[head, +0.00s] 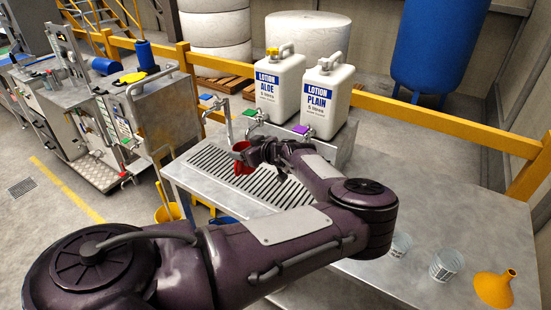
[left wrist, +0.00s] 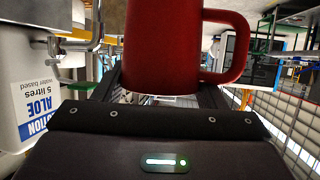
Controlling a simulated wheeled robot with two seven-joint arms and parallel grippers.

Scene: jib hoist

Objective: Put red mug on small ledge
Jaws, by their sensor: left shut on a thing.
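The red mug (head: 242,164) is held in my left gripper (head: 256,152), above the slotted drain grate of the metal table. Its handle shows at the right in the left wrist view, where the mug (left wrist: 173,45) fills the upper middle between the two fingers. The fingers are shut on the mug, and part of it lies behind the gripper in the head view. The mug looks roughly upright there. I cannot tell which surface is the small ledge. My right gripper is not in view.
Two white lotion jugs, aloe (head: 279,82) and plain (head: 327,95), stand behind the grate (head: 210,160) with taps in front. A metal spout (head: 228,122) rises left of the mug. Clear cups (head: 446,264) and a yellow funnel (head: 494,288) stand at the right. The table's middle right is clear.

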